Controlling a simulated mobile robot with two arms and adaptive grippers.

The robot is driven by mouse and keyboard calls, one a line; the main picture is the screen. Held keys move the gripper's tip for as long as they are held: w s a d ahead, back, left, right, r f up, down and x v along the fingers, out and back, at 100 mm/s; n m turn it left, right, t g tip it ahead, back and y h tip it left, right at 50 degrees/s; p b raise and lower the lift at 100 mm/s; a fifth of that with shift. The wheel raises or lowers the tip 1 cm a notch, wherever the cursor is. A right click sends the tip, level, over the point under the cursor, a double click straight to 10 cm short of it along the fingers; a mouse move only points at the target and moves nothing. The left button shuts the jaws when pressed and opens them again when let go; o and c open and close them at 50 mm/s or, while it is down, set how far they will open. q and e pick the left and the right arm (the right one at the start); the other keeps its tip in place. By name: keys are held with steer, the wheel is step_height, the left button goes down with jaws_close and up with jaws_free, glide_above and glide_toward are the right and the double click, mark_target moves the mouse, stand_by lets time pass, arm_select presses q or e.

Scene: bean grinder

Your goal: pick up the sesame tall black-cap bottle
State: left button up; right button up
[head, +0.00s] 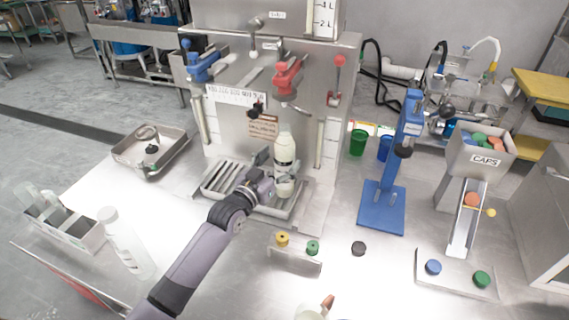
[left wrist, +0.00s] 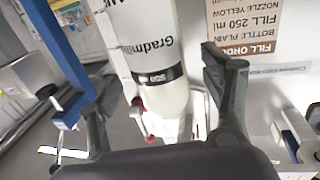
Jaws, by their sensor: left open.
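A tall white bottle (head: 284,160) stands upright on the metal drip tray of the filling station. In the left wrist view the bottle (left wrist: 152,45) shows black lettering and a black band, and one end is out of frame. My left gripper (head: 276,181) is at the bottle's lower half. Its open fingers (left wrist: 165,80) stand on either side of the bottle, with a visible gap at the right finger. Whether the left finger touches it I cannot tell. No sesame marking is readable.
Red (head: 288,76) and blue (head: 203,64) nozzles hang above the station. A blue press (head: 383,206) stands right of it. A small rack (head: 294,261) with yellow and green caps sits in front.

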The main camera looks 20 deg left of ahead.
arm_select(q)
steer(key=shift+x, duration=1.5)
jaws_close()
